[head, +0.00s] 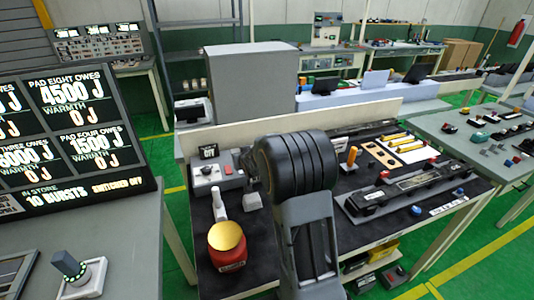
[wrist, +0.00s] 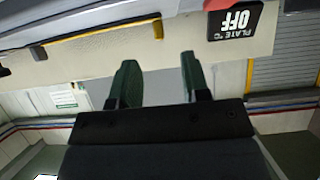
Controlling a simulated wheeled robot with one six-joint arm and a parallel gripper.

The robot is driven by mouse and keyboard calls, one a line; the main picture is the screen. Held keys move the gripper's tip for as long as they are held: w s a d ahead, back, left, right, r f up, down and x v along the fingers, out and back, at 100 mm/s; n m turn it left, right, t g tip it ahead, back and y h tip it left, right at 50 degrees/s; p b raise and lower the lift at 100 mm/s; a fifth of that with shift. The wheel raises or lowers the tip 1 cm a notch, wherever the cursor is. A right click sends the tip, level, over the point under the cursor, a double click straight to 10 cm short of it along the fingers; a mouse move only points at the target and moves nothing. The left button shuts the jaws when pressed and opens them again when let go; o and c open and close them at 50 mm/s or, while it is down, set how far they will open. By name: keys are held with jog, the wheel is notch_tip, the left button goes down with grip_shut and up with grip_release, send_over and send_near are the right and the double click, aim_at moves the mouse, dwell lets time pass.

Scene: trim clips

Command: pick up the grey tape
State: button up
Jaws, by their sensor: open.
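I cannot make out the grey tape for certain in either view. My gripper (wrist: 160,68) shows in the wrist view with its two green-padded fingers apart and nothing between them. The wrist view looks past the fingers at a pale board and the room beyond, and appears upside down. In the head view my own arm rises in front of the dark-topped bench (head: 275,262) and hides part of its middle. My fingers cannot be made out there.
A red jar with a yellow top (head: 227,250) stands at the bench's front left. Behind it is a grey control box (head: 213,178) and an OFF sign (head: 208,152), also in the wrist view (wrist: 242,20). A long black fixture (head: 405,190) lies at right. A scoreboard (head: 80,125) stands left.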

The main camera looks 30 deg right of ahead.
jog(key=shift+r+p+x, duration=0.2)
jog(key=shift+p+x, duration=0.7)
jog(key=shift+x, duration=2.35)
jog(key=shift+w, duration=0.1)
grip_shut()
